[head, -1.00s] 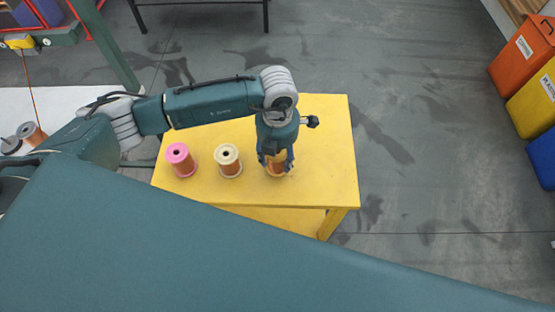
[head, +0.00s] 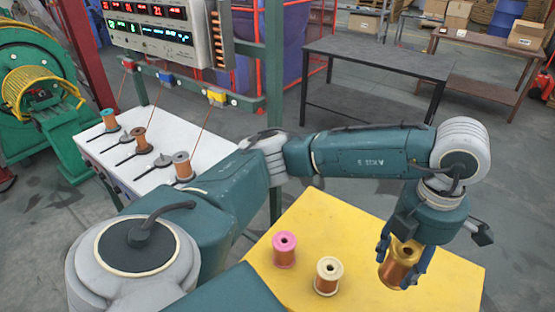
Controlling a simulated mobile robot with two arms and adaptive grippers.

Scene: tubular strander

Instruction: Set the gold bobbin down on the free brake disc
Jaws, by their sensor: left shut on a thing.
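The gold bobbin (head: 399,270) is upright between the fingers of my left gripper (head: 404,262), which is shut on it, at the right part of the yellow table. I cannot tell whether its base touches the table. On the white bench (head: 212,142) at the left, a dark brake disc (head: 163,161) shows bare between an orange-brown bobbin (head: 141,138) and a grey-topped bobbin (head: 182,166). A teal-topped bobbin (head: 109,120) stands farther back. Another dark part between the teal and orange-brown bobbins is too small to identify. My right gripper is out of view.
A pink bobbin (head: 285,250) and a cream bobbin (head: 328,277) stand on the yellow table (head: 320,222). A control panel (head: 160,35) and green frame (head: 273,80) rise behind the white bench. A dark table (head: 375,60) stands at the back, with open floor before it.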

